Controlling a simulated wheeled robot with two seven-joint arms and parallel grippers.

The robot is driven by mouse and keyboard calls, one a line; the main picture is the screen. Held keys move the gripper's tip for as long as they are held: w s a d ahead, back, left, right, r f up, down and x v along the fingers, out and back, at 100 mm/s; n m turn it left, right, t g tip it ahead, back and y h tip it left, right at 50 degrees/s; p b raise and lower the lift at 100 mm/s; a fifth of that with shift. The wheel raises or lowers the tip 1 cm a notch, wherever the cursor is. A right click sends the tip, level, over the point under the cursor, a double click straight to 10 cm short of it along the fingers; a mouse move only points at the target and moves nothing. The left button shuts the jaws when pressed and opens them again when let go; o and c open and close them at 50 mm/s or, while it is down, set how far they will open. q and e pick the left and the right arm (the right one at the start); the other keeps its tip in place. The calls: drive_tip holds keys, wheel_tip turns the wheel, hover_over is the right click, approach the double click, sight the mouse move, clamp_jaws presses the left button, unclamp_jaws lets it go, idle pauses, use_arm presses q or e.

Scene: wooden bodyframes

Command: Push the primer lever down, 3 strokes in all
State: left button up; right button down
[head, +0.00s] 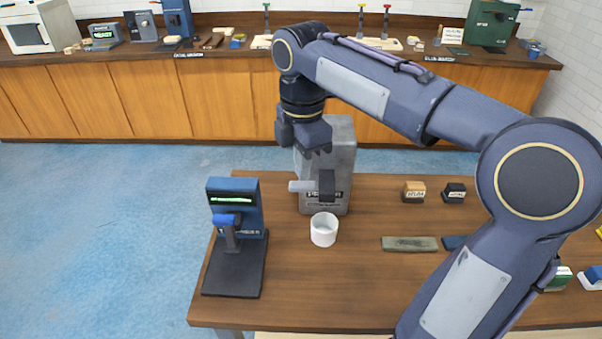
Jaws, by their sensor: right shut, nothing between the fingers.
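A grey box-shaped machine (342,160) stands on the wooden table. A pale grey lever (301,186) sticks out to the left from its front, beside a dark upright part. My right gripper (314,149) points down in front of the machine's upper part, above the lever. It is shut and empty, and appears apart from the lever. My arm and gripper hide some of the machine's top and left side. A white cup (323,230) stands on the table below the lever. My left gripper is out of view.
A blue device (235,195) with a green display and a blue-tipped handle (227,220) stands on the left table edge. Small blocks (413,191) and a grey-green bar (409,244) lie to the right. The back counter (150,54) holds several devices.

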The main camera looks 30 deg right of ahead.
sight(303, 183)
drive_tip(key=shift+f, duration=0.1)
drive_tip(key=shift+f+b, duration=2.2)
drive_tip(key=shift+f, duration=0.95)
drive_tip(key=shift+r, duration=0.15)
wheel_tip(303, 183, up, 6)
drive_tip(key=p, duration=0.6)
drive_tip(key=shift+r+p, duration=0.2)
drive_tip(key=shift+p, duration=0.2)
drive_tip(key=shift+f, duration=0.1)
